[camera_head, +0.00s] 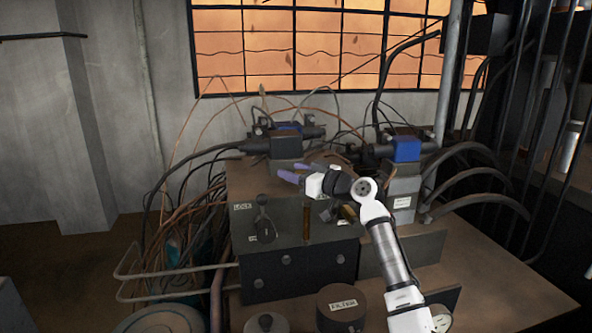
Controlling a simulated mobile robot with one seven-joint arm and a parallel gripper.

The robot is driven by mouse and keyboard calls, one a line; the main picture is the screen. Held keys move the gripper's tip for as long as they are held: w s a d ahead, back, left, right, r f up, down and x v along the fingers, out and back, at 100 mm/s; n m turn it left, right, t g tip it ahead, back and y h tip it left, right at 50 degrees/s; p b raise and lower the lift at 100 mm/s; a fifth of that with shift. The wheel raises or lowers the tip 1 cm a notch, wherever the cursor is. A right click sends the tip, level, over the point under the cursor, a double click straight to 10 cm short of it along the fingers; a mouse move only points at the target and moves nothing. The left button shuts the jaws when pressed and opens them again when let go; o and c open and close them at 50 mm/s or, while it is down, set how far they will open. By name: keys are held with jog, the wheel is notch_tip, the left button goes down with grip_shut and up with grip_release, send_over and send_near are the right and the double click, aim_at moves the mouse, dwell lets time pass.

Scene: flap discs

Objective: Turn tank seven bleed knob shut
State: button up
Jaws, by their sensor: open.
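My gripper (287,170) has its two purple fingers parted and points left above the top of a dark metal block (248,182). Nothing shows between the fingers. A black lever-like knob (264,222) stands on the block's lower front step, below and left of the gripper and apart from it. A small white label (242,206) beside it is too small to read. A brass-coloured upright rod (306,222) stands right of that knob. More parts sit behind my wrist, partly hidden. I cannot tell which knob is the tank seven bleed knob.
Valves with blue bodies (406,150) stand behind and right, with thick black hoses around them. Cables and bent pipes (180,270) crowd the left side. A round cap marked FILTER (342,300) is at the front. The brown surface (500,285) at right is mostly clear.

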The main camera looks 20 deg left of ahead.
jog(key=shift+c, duration=0.2)
jog(key=c, duration=0.9)
jog(key=shift+c, duration=0.2)
